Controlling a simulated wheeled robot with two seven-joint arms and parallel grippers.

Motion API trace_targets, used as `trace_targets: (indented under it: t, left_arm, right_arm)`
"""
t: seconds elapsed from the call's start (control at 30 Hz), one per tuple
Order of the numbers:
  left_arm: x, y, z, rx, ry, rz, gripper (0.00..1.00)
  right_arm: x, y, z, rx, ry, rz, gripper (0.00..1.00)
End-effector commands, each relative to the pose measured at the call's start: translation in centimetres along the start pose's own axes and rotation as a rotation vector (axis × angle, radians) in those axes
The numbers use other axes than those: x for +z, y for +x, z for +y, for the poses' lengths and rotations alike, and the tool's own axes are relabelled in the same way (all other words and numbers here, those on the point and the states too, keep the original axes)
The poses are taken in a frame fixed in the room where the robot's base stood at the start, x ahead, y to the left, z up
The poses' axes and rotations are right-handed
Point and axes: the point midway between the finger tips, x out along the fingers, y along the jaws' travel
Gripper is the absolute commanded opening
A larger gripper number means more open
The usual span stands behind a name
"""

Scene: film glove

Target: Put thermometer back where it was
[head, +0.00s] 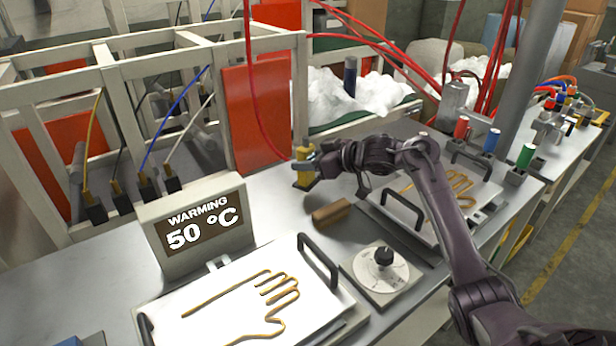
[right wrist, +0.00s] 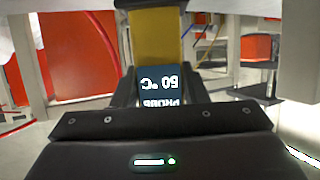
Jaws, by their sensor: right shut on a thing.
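The yellow thermometer (head: 303,178) is upright at the back of the metal bench, in front of the red panel. My right gripper (head: 312,163) is shut on it, reaching in from the right. Whether its lower end touches the bench is hard to tell. In the right wrist view the thermometer (right wrist: 156,45) stands between the fingers, with a dark screen reading "PROBE" and a °C value upside down; its first digit is unclear. My left gripper is not in view.
A brown block (head: 332,213) lies just in front of the thermometer. The "WARMING 50 °C" display (head: 197,228) stands to the left. Hand-outline plates (head: 215,310) with black handles and a dial (head: 382,275) lie in front. Red hoses hang behind.

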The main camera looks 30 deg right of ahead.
Motion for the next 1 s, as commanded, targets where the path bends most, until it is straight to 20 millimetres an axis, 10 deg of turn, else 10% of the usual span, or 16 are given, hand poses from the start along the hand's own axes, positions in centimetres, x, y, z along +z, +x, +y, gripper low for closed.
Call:
trace_targets:
  t: [0.77,0.8,1.0]
  left_arm:
    - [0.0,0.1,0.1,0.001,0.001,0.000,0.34]
    - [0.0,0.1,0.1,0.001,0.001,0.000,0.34]
    - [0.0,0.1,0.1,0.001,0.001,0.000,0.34]
  right_arm:
    - [4.5,1.9,0.1,0.001,0.000,0.001,0.22]
    - [4.5,1.9,0.1,0.001,0.000,0.001,0.44]
    - [4.5,1.8,0.0,0.001,0.000,0.000,0.62]
